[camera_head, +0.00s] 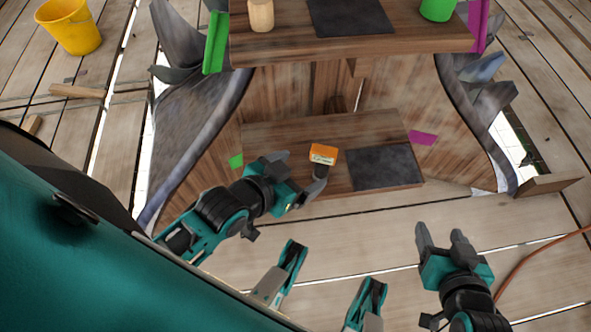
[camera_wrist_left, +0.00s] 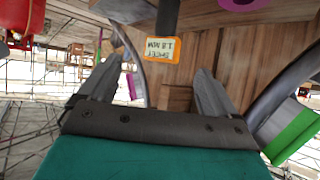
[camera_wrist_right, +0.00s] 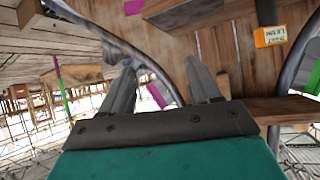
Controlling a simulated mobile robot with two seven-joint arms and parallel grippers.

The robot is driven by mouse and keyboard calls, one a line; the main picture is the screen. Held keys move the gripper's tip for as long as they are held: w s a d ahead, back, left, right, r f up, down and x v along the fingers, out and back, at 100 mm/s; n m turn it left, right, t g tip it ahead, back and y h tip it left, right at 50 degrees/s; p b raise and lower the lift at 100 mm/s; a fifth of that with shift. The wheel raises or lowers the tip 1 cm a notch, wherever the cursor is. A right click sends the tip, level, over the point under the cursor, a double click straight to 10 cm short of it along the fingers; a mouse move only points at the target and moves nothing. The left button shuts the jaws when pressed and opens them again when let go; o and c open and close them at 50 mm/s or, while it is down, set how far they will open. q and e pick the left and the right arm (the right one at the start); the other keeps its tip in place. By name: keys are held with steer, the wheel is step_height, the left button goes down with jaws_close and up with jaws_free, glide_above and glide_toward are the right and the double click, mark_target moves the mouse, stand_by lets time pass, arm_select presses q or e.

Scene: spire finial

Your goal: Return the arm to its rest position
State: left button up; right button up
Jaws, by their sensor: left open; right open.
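My left gripper (camera_head: 304,174) is open over the lower wooden shelf. It is close to an orange-topped tool (camera_head: 323,154) with a dark stem. In the left wrist view the tool's printed orange part (camera_wrist_left: 168,48) shows beyond the spread fingertips (camera_wrist_left: 158,72), with nothing between them. My right gripper (camera_head: 439,233) is open and empty in front of the shelf, to the right. In the right wrist view its fingers (camera_wrist_right: 159,65) are apart, and the orange part (camera_wrist_right: 270,36) lies off to the right.
The lower shelf (camera_head: 275,133) bears a dark mat (camera_head: 385,168). The upper shelf (camera_head: 290,52) bears a wooden cylinder (camera_head: 261,15), a dark mat (camera_head: 349,17) and a green cup (camera_head: 437,8). A yellow bucket (camera_head: 70,26) stands at upper left. The planks before the right gripper are clear.

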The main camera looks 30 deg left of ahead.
arm_select(q)
steer(key=shift+s+a+f, duration=0.1)
steer(key=shift+s+f, duration=0.1)
steer(key=shift+s, duration=0.1)
steer(key=s+a+r+y+p, duration=0.1)
steer(key=a+r+p, duration=0.2)
steer(key=r+p, duration=0.8)
steer(key=p, duration=0.5)
steer(key=shift+s+a+r+n+p, duration=0.2)
steer(key=shift+s+r+n+p, duration=0.1)
steer(key=shift+r+p, duration=0.1)
arm_select(e)
steer(key=s+d+r+h, duration=0.1)
steer(key=d+r, duration=0.2)
steer(key=r, duration=0.8)
steer(key=shift+s+d+r, duration=0.2)
steer(key=shift+s+r, duration=0.1)
steer(key=shift+r, duration=0.05)
arm_select(q)
steer(key=shift+d, duration=0.2)
arm_select(e)
steer(key=shift+s, duration=0.1)
